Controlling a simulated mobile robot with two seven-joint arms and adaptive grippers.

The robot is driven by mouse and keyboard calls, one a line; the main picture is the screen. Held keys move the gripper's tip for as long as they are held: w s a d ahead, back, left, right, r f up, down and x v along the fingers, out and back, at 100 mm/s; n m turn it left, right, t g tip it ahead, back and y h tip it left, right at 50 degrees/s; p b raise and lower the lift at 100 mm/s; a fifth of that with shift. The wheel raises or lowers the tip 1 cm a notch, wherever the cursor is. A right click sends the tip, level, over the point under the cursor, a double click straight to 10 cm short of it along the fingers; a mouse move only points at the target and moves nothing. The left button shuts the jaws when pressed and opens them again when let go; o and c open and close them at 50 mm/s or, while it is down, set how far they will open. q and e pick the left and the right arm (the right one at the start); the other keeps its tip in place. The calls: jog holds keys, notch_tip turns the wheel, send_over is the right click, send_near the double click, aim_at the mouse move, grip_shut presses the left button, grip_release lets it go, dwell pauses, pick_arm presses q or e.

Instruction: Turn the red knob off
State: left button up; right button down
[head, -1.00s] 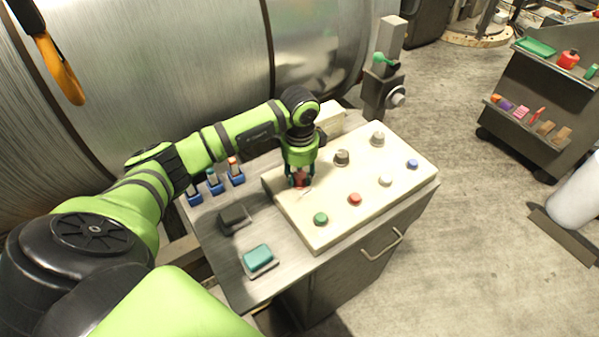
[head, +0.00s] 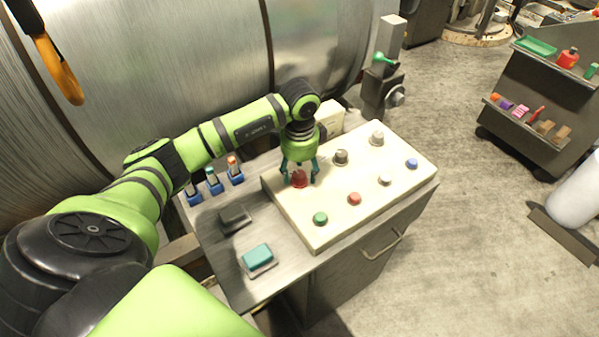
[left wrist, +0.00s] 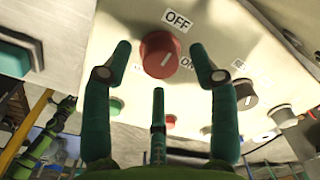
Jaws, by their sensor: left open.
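The red knob (head: 299,180) sits on the back left part of the cream control panel (head: 330,229). In the left wrist view the red knob (left wrist: 157,50) carries a short white line that slants up and right, roughly toward the OFF label (left wrist: 178,20). An ON label (left wrist: 187,62) is to the knob's right, partly hidden by a finger. My left gripper (head: 300,177) is open, with its fingers spread on either side of the knob. In the wrist view gaps show between the fingers and the knob. My right gripper is not seen.
Two grey knobs (head: 341,157) and (head: 377,138) stand along the panel's back. Green (head: 320,218), red (head: 354,199), white (head: 385,179) and blue (head: 412,163) buttons line its front. Small blue-based switches (head: 214,184) and a teal block (head: 257,257) are to the left.

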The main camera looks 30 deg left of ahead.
aim_at(300, 176)
pick_arm(q)
notch_tip(300, 176, up, 10)
jog(key=shift+s+r, duration=0.15)
jog(key=shift+r, duration=0.1)
jog(key=shift+d, duration=0.15)
dwell(0.4)
